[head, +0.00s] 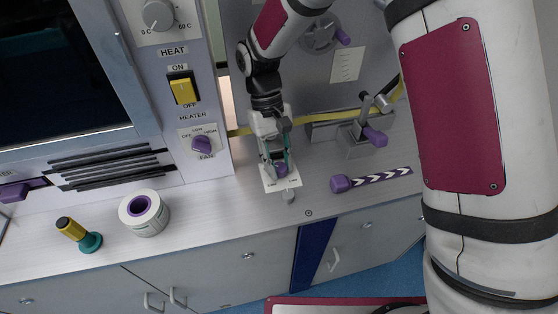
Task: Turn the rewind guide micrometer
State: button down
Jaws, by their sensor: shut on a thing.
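The micrometer has a purple knob (282,169) on a small white labelled plate (270,186) on the bench top. My gripper (278,163) points down over the plate, with its fingers around the purple knob and shut on it. The fingers hide part of the knob. A small grey piece (289,196) sits at the plate's front edge. The lettering on the plate is too small to read.
A guide block with a purple handle (374,137) stands right of my gripper, near the yellow strip (318,119). A purple knob with a chevron bar (372,180) lies to the right. A white roll (143,213) and a yellow-and-green tool (78,234) stand left.

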jog(key=c, duration=1.3)
grip_release()
jog(key=shift+r, duration=0.15)
jog(key=v, duration=1.1)
jog(key=shift+w+r, duration=0.2)
jog(key=shift+r, duration=0.15)
